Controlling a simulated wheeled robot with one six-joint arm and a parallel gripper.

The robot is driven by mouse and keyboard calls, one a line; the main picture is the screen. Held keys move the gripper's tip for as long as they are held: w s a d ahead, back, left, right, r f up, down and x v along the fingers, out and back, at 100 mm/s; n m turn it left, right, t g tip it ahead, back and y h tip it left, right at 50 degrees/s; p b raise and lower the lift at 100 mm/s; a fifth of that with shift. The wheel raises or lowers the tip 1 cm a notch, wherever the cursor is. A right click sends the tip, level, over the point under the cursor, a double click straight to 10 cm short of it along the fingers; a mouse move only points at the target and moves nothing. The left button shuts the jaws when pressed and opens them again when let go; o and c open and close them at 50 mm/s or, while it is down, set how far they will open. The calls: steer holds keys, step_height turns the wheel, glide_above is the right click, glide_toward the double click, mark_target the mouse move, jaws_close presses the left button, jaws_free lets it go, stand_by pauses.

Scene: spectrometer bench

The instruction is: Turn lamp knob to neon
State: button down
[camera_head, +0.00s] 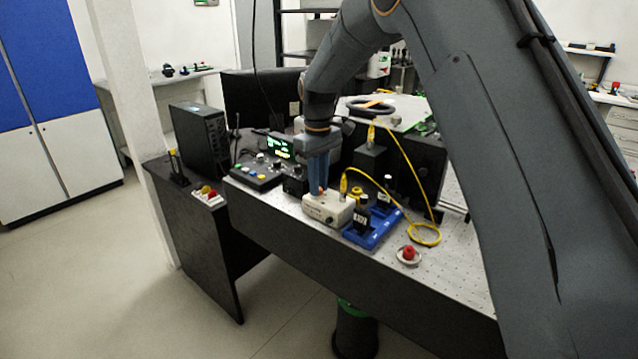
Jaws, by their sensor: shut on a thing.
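A cream lamp box (328,209) sits near the front edge of the perforated bench, with a yellow cable plugged in at its right side. My gripper (318,190) points down onto the top of the box, its blue-grey fingers shut on the lamp knob. The fingers hide most of the knob, with only a small reddish spot showing by the tips. The knob's setting and any neon label cannot be read from here.
A blue tray (372,232) with dark holders stands right of the box. A red button (408,253) is farther right. A control panel (258,172) with a lit green display lies to the left. The yellow cable (428,236) loops over the bench on the right.

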steer(key=c, duration=1.7)
jaws_free()
steer(key=shift+r, duration=0.1)
steer(key=shift+o, duration=0.2)
steer(key=shift+r+b, duration=1.05)
steer(key=shift+r, duration=2.85)
